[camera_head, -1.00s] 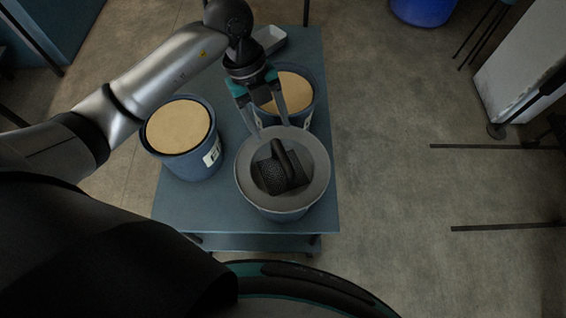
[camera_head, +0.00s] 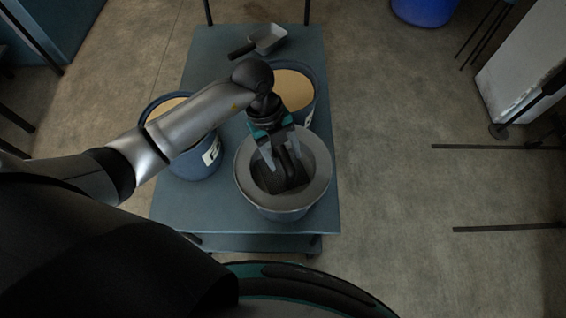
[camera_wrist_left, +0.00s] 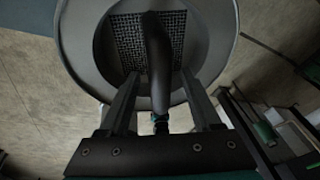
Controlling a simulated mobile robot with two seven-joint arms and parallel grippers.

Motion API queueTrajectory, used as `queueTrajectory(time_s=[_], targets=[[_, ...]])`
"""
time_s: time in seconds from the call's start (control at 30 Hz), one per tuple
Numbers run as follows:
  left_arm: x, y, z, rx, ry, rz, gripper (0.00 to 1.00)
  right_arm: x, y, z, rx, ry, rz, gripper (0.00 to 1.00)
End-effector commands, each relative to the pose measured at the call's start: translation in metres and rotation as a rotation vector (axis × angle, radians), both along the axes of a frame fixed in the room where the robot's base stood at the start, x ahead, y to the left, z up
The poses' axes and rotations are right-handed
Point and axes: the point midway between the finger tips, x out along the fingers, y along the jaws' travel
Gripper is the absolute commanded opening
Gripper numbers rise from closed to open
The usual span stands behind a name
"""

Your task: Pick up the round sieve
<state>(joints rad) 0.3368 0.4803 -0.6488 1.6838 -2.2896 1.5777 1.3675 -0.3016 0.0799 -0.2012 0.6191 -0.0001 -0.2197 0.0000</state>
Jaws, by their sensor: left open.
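The round sieve (camera_head: 319,168) has a wide grey rim and sits on top of a blue tub on the table. Dark mesh and a thick black bar, which looks like its handle, show in its middle. In the left wrist view the sieve (camera_wrist_left: 82,45) fills the top, with the mesh behind the black bar. My left gripper (camera_head: 284,162) is over the sieve's middle, fingers pointing down. It is open, with one finger on each side of the black bar, as the left wrist view shows between its fingertips (camera_wrist_left: 160,76). I cannot tell whether the fingers touch the bar.
The blue-grey table (camera_head: 222,212) also holds two blue tubs of tan material, one at left (camera_head: 192,163) under my arm and one behind (camera_head: 303,92). A scoop (camera_head: 267,38) lies at the far end. A blue barrel (camera_head: 424,10) stands on the floor beyond.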

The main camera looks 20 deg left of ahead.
Motion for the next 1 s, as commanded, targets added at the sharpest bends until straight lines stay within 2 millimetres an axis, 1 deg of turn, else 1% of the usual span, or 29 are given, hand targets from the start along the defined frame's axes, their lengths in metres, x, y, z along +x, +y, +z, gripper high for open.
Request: queueTrajectory(time_s=[0.07,0.1,0.67,1.0], targets=[[0.0002,0.0,0.0007,0.0,0.0,0.0,0.65,0.0009,-0.0007,0.0004,-0.001,-0.001,0.0,0.67],[0.0003,0.0001,0.0008,0.0,0.0,0.0,0.63,0.0011,-0.0007,0.0004,-0.001,-0.002,0.0,0.67],[0.0004,0.0003,0.0012,-0.001,-0.001,0.0,0.0,0.0021,-0.0011,0.0005,-0.001,-0.003,-0.002,0.67],[0.0002,0.0003,0.0011,0.0,0.0,0.001,0.0,0.0025,-0.0011,0.0005,-0.001,-0.003,-0.002,0.67]])
